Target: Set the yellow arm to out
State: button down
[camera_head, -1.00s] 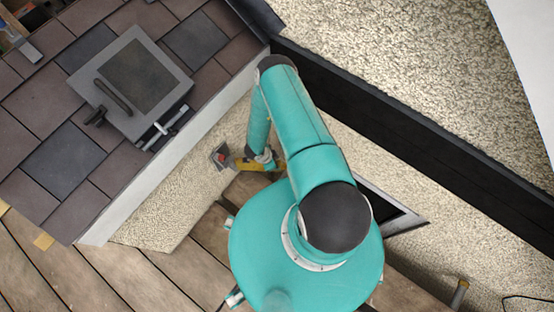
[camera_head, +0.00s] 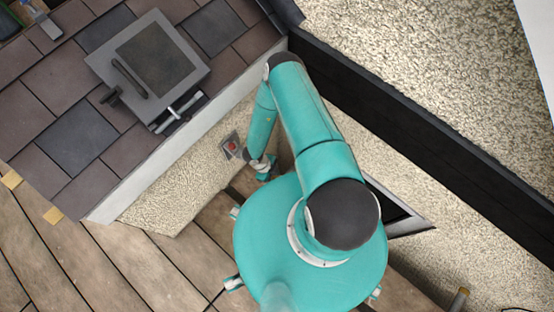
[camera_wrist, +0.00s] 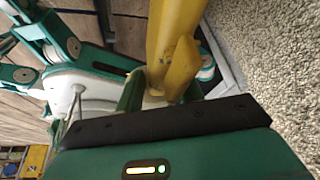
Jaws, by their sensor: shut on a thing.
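The yellow arm (camera_wrist: 174,45) is a long yellow bar in the wrist view, running from the top edge down to my gripper (camera_wrist: 158,94). Green fingers sit on either side of its lower end, and the gripper is shut on it. The bar's far end is cut off by the picture edge. In the head view my gripper (camera_head: 264,167) is low beside the speckled wall, near a small grey plate with a red centre (camera_head: 231,146). The yellow arm does not show there; my own arm and body likely cover it.
A shingled roof (camera_head: 65,150) with a grey framed hatch (camera_head: 150,65) lies at the left. Wooden planks (camera_head: 100,262) form the floor. A dark beam (camera_head: 430,135) runs along the pebbled surface at the right.

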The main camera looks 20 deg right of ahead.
jog(key=shift+s+a+f, duration=0.1)
jog(key=shift+s+a, duration=0.15)
jog(key=shift+a, duration=0.25)
jog(key=c, duration=0.9)
grip_release()
jog(key=shift+w+d, duration=0.1)
jog(key=shift+d, duration=0.05)
jog(key=shift+w+r, duration=0.15)
jog(key=shift+r, duration=0.2)
jog(key=v, duration=1.3)
jog(key=shift+r, duration=0.15)
